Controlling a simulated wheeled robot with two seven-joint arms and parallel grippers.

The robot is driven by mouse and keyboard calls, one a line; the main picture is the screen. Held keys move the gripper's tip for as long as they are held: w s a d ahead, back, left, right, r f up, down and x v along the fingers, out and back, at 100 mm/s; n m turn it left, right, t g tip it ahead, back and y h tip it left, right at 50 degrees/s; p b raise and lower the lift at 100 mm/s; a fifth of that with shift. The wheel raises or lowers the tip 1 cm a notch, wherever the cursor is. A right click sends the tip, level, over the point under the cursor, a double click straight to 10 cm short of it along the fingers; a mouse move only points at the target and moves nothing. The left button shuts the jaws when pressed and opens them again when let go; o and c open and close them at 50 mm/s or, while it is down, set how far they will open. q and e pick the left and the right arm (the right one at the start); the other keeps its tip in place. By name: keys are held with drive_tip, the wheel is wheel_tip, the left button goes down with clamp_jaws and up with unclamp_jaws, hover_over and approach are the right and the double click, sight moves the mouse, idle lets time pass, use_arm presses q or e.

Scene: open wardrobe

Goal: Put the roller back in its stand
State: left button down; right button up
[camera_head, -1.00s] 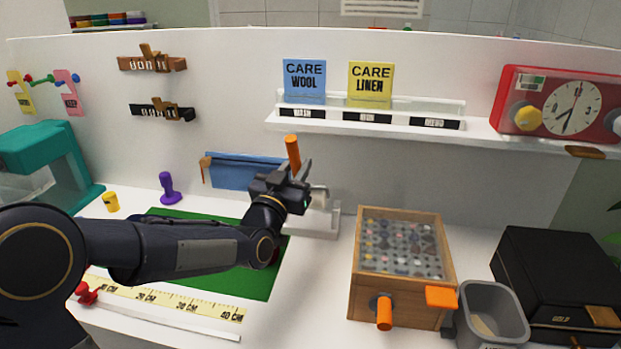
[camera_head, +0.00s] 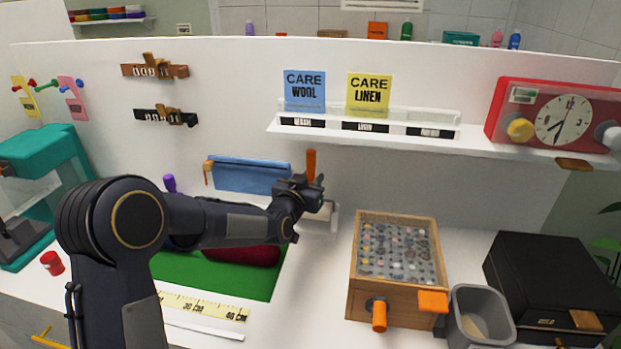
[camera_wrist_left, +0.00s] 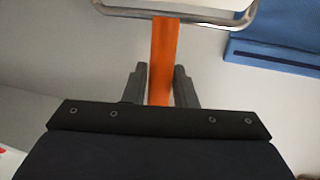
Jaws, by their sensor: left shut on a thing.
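My left gripper (camera_head: 316,190) is shut on the orange handle (camera_head: 311,166) of the roller, in front of the white back panel. In the left wrist view the orange handle (camera_wrist_left: 163,60) stands between the two fingers (camera_wrist_left: 160,88), with a metal frame (camera_wrist_left: 180,16) and part of a pale roller at its far end. A white stand (camera_head: 318,224) on the counter is just below and behind the gripper and partly hidden by it. I cannot tell whether the roller touches the stand. My right gripper is not in view.
A wooden box with a clear top (camera_head: 352,290) and a grey bin (camera_head: 510,334) stand to the right. A green mat (camera_head: 215,278) with a dark red cushion (camera_head: 240,256) lies left. A shelf (camera_head: 390,140) overhangs behind. A blue bar (camera_head: 250,177) is on the panel.

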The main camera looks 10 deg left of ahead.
use_arm(q)
drive_tip(key=shift+f, duration=0.95)
drive_tip(key=shift+f+b, duration=0.2)
drive_tip(key=shift+b, duration=0.15)
drive_tip(key=c, duration=1.2)
unclamp_jaws()
drive_tip(key=shift+r, duration=0.1)
drive_tip(key=shift+r+p, duration=0.15)
drive_tip(key=shift+p, duration=0.2)
drive_tip(key=b+v, duration=0.2)
drive_tip(key=v, duration=1)
drive_tip(key=shift+a, duration=0.15)
